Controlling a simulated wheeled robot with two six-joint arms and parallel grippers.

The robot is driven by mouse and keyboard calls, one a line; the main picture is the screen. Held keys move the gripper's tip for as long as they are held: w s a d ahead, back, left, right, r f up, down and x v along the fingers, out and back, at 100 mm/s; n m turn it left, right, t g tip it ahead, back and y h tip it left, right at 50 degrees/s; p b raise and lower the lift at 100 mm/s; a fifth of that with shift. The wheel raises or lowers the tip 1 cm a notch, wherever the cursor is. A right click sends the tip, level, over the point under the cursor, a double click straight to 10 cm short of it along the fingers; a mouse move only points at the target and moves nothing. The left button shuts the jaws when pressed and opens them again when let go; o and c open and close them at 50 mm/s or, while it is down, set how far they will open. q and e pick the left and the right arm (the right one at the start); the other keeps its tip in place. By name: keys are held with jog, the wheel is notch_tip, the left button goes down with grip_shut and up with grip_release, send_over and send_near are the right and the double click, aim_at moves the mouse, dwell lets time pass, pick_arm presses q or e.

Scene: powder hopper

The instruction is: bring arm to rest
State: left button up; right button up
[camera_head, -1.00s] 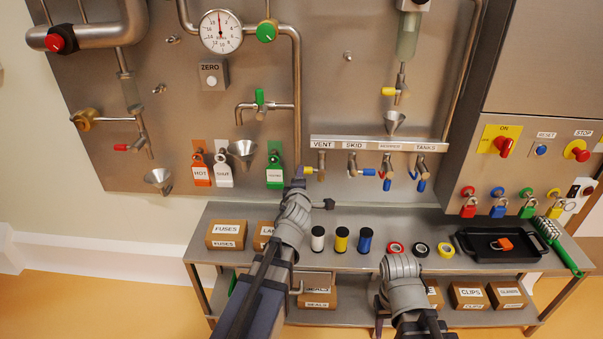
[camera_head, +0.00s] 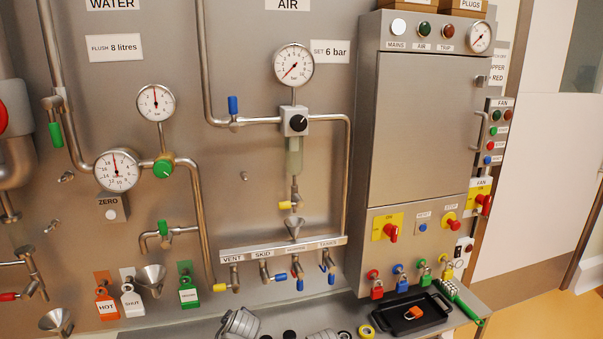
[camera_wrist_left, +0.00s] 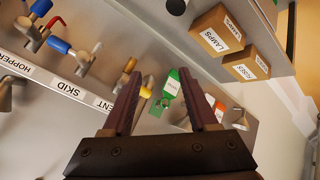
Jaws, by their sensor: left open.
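My left gripper (camera_wrist_left: 158,84) is open in the left wrist view, with two dark fingers apart and nothing held between them. Between and beyond the fingers are the yellow VENT valve handle (camera_wrist_left: 146,87) and a green tag (camera_wrist_left: 171,84); the gripper appears apart from both.
A shelf (camera_head: 280,325) runs below the panel, with a black tray (camera_head: 410,318) at right. Funnels (camera_head: 150,278), padlocks (camera_head: 376,286) and valve handles stick out from the panel. The wrist view shows cartons (camera_wrist_left: 217,30) on the shelf.

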pick_arm(q)
jog(key=s+d+r+m+g+p, duration=0.2)
jog(key=s+d+m+g+p, duration=0.1)
jog(key=s+d+m, duration=0.1)
jog(key=s+d+r+m+g+h+p, duration=0.1)
jog(key=s+d+r+m+g+p, duration=0.1)
jog(key=s+m, duration=0.4)
jog(key=s+d+r+m+g+h+p, duration=0.1)
jog(key=s+d+r+m+g+p, duration=0.2)
jog(key=s, duration=0.6)
jog(key=d+m+p, duration=0.2)
jog(key=d+p, duration=0.1)
jog(key=shift+s+m+g, duration=0.35)
jog(key=shift+m+g, duration=0.05)
pick_arm(e)
notch_tip(320, 180, up, 14)
jog(key=shift+f, duration=0.15)
